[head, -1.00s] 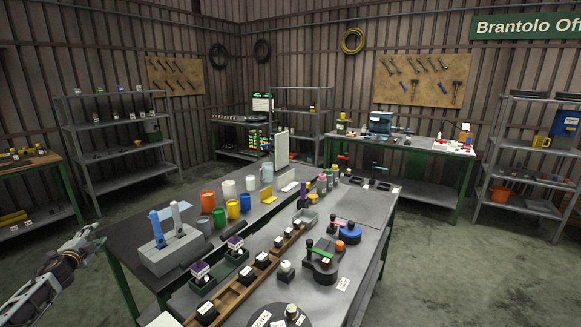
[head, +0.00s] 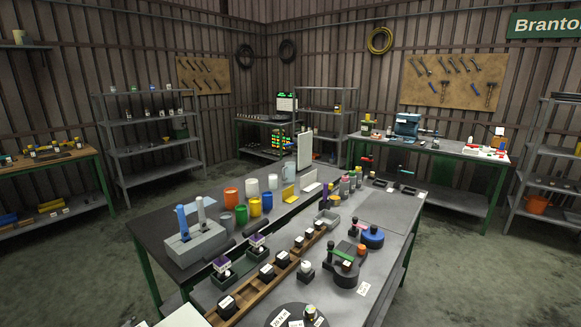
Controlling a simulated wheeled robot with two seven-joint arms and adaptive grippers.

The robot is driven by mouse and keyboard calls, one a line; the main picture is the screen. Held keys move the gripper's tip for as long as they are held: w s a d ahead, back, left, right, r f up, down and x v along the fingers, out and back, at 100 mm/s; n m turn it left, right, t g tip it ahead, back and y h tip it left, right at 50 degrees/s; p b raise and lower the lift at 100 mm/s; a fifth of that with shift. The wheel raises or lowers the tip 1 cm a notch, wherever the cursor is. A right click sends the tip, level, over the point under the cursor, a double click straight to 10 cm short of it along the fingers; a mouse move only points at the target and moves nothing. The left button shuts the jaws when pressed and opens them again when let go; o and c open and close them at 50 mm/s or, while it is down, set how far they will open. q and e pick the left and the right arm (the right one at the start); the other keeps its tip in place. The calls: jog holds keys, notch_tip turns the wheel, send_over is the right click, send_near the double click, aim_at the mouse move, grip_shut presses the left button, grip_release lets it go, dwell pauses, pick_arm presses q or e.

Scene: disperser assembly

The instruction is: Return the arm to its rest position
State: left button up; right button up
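Neither of my arms shows clearly in the head view, and both grippers are out of frame. The workbench (head: 385,207) stands in front of me. On it are a grey block (head: 197,246) holding a blue-handled tool (head: 182,222) and a white-handled tool (head: 201,213). A wooden rack (head: 250,286) with several black blocks runs along the bench. A dark fixture (head: 345,265) and a blue round part (head: 372,237) sit toward the right.
Several coloured cups (head: 232,197) stand near the bench's far left edge. A grey tray (head: 327,217) lies mid-bench. A metal shelf (head: 150,145) stands at the back left and another bench (head: 450,160) at the back right. Floor at right (head: 480,275) is clear.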

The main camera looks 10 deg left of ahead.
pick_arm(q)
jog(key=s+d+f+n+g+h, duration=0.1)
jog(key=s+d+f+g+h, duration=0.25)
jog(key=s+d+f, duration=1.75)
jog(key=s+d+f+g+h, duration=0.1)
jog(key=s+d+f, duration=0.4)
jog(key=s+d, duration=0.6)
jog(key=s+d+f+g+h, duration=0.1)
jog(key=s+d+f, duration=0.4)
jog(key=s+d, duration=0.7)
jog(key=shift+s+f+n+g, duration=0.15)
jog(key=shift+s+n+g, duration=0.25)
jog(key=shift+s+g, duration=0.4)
